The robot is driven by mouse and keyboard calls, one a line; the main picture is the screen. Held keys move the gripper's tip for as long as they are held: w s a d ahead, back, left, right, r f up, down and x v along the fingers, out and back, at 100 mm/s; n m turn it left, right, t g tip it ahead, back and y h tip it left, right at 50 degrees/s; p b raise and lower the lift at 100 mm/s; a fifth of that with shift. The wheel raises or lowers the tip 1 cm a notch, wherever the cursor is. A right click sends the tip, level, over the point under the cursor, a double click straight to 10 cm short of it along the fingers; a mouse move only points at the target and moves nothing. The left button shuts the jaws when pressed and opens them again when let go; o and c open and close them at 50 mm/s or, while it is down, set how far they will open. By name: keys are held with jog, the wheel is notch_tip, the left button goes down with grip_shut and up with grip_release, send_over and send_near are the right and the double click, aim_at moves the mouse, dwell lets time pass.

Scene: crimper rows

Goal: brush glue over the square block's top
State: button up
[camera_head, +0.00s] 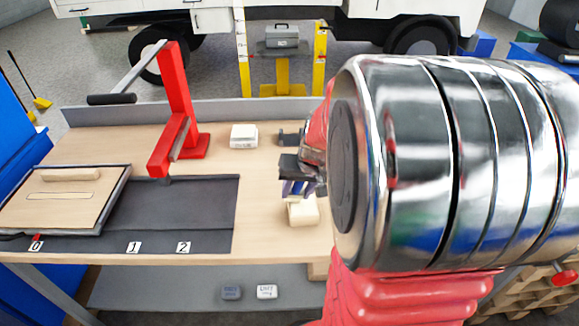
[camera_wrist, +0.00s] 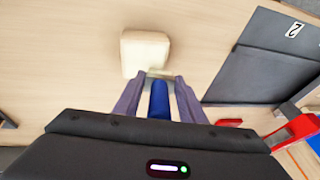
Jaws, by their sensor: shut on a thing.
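The square block (camera_head: 303,213) is pale wood and stands on the bench below my gripper. In the wrist view the block (camera_wrist: 145,50) is just beyond the fingertips, its top facing the camera. My gripper (camera_wrist: 159,82) is shut on a brush with a blue handle (camera_wrist: 158,102). The brush's pale tip (camera_wrist: 160,73) is at the block's near edge in that view; I cannot tell whether it touches. In the head view my gripper (camera_head: 298,176) is above the block, and the brush is mostly hidden by it.
A red lever press (camera_head: 178,115) stands left on the bench. A dark mat (camera_head: 205,205) carries number labels, with a wooden board (camera_head: 70,210) at its left. A white box (camera_head: 244,136) and a dark grey fixture (camera_head: 291,137) are behind. Bare bench lies between mat and block.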

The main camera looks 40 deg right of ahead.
aim_at(293, 187)
jog(key=shift+w+a, duration=0.2)
jog(key=shift+a, duration=0.2)
jog(key=shift+w+r, duration=0.15)
jog(key=shift+r, duration=3.85)
jog(key=shift+f, duration=0.1)
jog(key=shift+f, duration=0.4)
